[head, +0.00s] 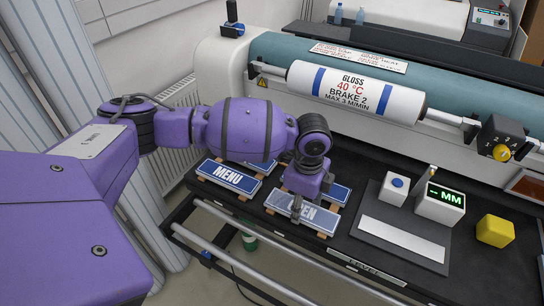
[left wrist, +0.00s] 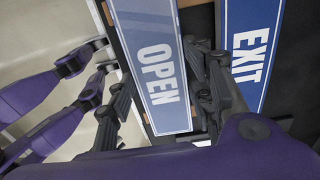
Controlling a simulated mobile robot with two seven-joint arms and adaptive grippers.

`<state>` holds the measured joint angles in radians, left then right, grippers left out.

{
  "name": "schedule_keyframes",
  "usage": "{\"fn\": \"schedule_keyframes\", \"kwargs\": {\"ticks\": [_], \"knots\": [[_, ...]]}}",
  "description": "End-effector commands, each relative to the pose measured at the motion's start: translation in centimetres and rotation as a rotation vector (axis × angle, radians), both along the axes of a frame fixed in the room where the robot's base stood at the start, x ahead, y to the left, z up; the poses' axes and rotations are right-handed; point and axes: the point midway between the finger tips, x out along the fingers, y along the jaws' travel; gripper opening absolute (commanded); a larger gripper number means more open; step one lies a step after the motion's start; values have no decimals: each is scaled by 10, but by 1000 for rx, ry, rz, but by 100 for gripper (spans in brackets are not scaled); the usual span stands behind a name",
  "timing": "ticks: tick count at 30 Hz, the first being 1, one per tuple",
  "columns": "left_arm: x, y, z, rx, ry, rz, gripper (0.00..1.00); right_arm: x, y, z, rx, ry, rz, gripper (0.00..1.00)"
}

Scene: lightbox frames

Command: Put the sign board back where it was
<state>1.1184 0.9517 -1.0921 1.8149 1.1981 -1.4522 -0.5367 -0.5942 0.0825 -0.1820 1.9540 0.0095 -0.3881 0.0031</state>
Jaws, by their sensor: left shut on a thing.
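The blue sign board reading OPEN (head: 318,218) lies at the front right of the board group in the head view, over wooden strips. It also fills the middle of the left wrist view (left wrist: 150,50). My left gripper (head: 297,207) points down over it and is shut on it. In the left wrist view, the gripper's fingers (left wrist: 155,75) stand on both long sides of the board. Whether the board touches the strips below or hangs just above them, I cannot tell. My right gripper is not in view.
The MENU board (head: 228,178) lies to the left. The EXIT board (left wrist: 251,45) lies close beside the OPEN board. To the right are a grey plate (head: 375,232), a display box (head: 440,206) and a yellow cube (head: 495,231). A laminator roll (head: 350,92) stands behind. A metal rail (head: 255,246) runs along the front.

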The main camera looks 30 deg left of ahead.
Motion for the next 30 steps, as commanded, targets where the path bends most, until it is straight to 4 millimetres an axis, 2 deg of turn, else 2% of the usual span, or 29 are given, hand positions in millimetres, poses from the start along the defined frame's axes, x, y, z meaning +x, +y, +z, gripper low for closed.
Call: {"fn": "schedule_keyframes", "kwargs": {"ticks": [8, 9, 12, 23, 26, 30], "knots": [[1, -1, 0, 0, -3, 0, 16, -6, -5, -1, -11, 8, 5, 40], [1, -1, 0, 0, -4, 0, 53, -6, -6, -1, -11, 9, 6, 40], [1, -1, 1, 0, -4, 0, 66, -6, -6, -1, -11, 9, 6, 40], [2, -1, 4, 0, -5, -1, 67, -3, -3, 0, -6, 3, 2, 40], [3, -1, 14, -2, -7, 0, 67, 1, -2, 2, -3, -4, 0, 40], [3, -1, 41, -1, -11, -1, 67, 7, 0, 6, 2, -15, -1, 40]]}}
